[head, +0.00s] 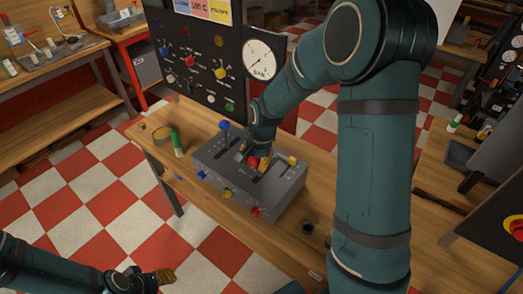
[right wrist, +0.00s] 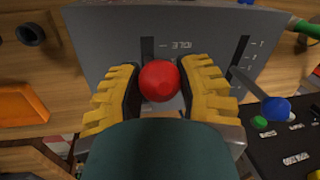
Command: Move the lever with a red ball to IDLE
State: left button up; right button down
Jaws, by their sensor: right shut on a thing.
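The red ball lever (head: 253,160) stands on the grey control box (head: 222,171) on the wooden table. My right gripper (head: 258,161) is shut on the red ball, which sits between its yellow fingers in the right wrist view (right wrist: 159,81). The IDLE label (right wrist: 182,46) is printed beside the upper end of a dark slot (right wrist: 147,48); the ball lies below that label in this view. The lever's shaft and the slot's lower part are hidden by the ball and gripper. My left gripper (head: 152,279) is low at the left, away from the box; its opening is unclear.
A blue ball lever (head: 224,126) and a yellow knob (head: 292,160) flank the red one on the box. Behind is a black panel with knobs and a white gauge (head: 258,59). The table front is mostly clear.

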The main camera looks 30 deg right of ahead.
jog(key=shift+s+a+f, duration=0.3)
jog(key=shift+a, duration=0.35)
jog(key=shift+s+a+f, duration=0.25)
jog(key=shift+a+f, duration=0.1)
jog(key=shift+a, duration=0.35)
jog(key=shift+s+a+f, duration=0.3)
jog(key=shift+a, duration=0.35)
jog(key=c, duration=0.5)
grip_release()
jog(key=shift+a, duration=0.1)
jog(key=shift+c, duration=0.2)
jog(key=shift+r, duration=0.25)
notch_tip(320, 180, up, 11)
jog(key=s+d, duration=0.1)
jog(key=shift+s+d+r, duration=0.2)
jog(key=shift+s, duration=0.2)
jog(key=shift+s+f, duration=0.1)
